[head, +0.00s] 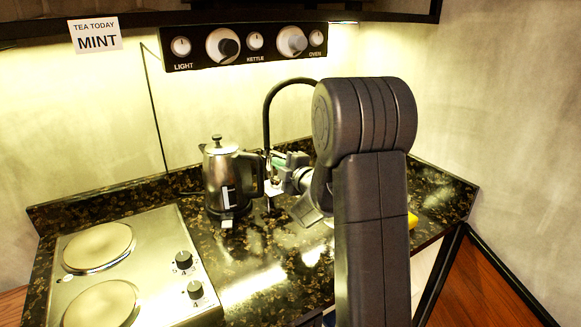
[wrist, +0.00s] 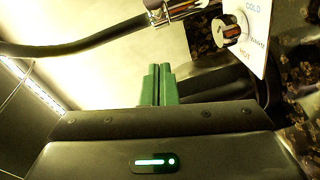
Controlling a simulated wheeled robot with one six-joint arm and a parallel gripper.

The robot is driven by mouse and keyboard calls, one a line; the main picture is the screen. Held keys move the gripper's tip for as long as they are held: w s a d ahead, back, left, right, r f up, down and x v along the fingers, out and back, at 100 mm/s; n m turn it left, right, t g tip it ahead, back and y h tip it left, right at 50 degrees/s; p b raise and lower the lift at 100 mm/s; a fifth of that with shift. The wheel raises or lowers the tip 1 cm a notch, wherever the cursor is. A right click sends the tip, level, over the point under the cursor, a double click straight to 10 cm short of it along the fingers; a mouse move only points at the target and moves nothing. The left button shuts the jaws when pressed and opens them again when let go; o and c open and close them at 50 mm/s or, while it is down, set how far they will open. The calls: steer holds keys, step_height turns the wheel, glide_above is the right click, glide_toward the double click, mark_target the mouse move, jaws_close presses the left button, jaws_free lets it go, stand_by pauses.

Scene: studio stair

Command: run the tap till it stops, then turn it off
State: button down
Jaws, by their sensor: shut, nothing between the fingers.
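The tap's thin black curved spout (head: 267,110) rises behind the counter, just right of the kettle, and bends over to the right behind my arm. In the wrist view the black spout (wrist: 75,48) crosses the upper left and meets a chrome piece (wrist: 180,10). A dark round knob (wrist: 227,31) sits on a white plate (wrist: 256,35) marked COLD and HOT at the upper right. My gripper's green fingers (wrist: 160,68) are together and empty, below and left of the knob, apart from it. In the head view my gripper (head: 276,162) is beside the kettle, partly hidden. I see no water.
A steel kettle (head: 219,180) with a black handle stands on the dark speckled counter (head: 250,250). A two-plate hob (head: 145,250) with two knobs is at left. A control panel (head: 245,46) hangs on the wall. A yellow thing (head: 412,220) shows right of my arm.

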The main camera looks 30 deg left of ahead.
mark_target(280, 155)
steer(key=shift+w+f+p, duration=0.25)
steer(key=shift+w+p, duration=0.05)
steer(key=shift+w, duration=0.75)
steer(key=shift+w+f+p, duration=0.25)
steer(key=shift+w, duration=0.8)
steer(key=shift+w+d+f+b, duration=0.1)
steer(key=shift+w+d+b, duration=0.1)
steer(key=shift+w+b, duration=0.5)
steer(key=shift+w+d+f+b, duration=0.15)
steer(key=shift+w+b, duration=0.35)
steer(key=shift+b, duration=0.35)
steer(key=shift+w+r+b, duration=0.25)
steer(key=shift+w+b, duration=0.5)
steer(key=shift+w, duration=0.5)
